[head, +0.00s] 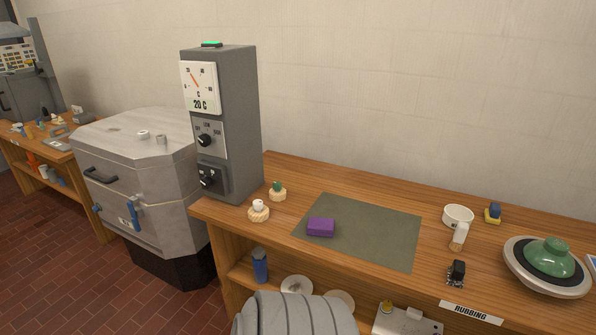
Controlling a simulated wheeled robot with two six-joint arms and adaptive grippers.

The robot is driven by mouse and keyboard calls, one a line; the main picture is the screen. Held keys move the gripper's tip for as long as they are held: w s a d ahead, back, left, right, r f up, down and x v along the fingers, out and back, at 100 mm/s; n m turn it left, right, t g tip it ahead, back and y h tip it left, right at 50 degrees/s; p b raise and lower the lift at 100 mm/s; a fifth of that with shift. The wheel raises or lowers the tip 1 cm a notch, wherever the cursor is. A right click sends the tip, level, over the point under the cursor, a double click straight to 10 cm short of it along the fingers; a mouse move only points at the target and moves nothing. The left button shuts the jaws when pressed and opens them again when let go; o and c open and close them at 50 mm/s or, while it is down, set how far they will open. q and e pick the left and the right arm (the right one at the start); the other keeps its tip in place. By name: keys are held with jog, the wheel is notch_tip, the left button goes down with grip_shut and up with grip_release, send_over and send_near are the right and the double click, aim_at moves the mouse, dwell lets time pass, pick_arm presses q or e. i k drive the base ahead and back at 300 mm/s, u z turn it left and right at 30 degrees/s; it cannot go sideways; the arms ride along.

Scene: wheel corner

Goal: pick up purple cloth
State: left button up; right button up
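The purple cloth (321,227) is a small folded rectangular block. It lies flat on the left part of the grey-green mat (375,235), near the mat's front left edge. The mat lies on the wooden workbench (456,285). Neither of my grippers is in the head view, and nothing touches the cloth.
Two small items on round wooden bases (258,214) (278,194) stand left of the mat. Right of it are a white cup (457,216), a small black-topped tool (456,272) and a green-domed wheel (547,262). A grey control column (228,130) rises at the left.

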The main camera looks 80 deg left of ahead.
aim_at(318, 226)
jog(key=u, duration=1)
jog(key=i, duration=0.9)
jog(key=u, duration=0.85)
